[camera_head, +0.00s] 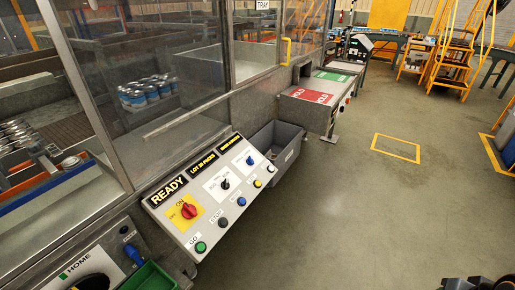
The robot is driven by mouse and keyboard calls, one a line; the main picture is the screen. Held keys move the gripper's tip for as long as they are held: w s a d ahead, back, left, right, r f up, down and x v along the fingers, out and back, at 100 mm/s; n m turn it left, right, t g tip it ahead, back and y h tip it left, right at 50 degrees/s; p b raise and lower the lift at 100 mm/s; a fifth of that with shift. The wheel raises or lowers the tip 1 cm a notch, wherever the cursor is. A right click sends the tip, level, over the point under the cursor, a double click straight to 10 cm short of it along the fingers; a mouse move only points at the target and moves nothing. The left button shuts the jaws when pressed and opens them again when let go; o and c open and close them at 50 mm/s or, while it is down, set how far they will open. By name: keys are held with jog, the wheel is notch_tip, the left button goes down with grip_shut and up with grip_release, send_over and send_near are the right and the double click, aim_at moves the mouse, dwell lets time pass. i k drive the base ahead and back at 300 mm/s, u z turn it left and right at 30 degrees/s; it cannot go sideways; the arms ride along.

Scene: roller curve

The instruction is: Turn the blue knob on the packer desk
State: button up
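A sloped grey control desk (176,224) stands at the centre left, below the glass guard. Its black signs read READY and LOT IN PACKER; a third is too small to read surely. A blue knob (249,159) sits on a white plate at the desk's upper right, its pointer angle too small to tell. A black knob (225,183) on a white plate is left of it, and a red knob (188,211) on a yellow plate is further left. Along the front edge are several buttons, including a blue one (241,201). No gripper fingers show, and nothing touches the desk.
A grey bin (287,158) adjoins the desk's right end. Beyond it is a table with a red HOLD area (310,95). A HOME panel (78,262) and green tray (150,277) are at lower left. The floor right of the desk is clear. A dark part, probably mine, is cut off at bottom right.

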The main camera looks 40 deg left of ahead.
aim_at(250, 160)
jog(key=u, duration=0.5)
jog(key=i, duration=1.05)
jog(key=u, duration=1.7)
jog(key=i, duration=0.8)
jog(key=u, duration=0.6)
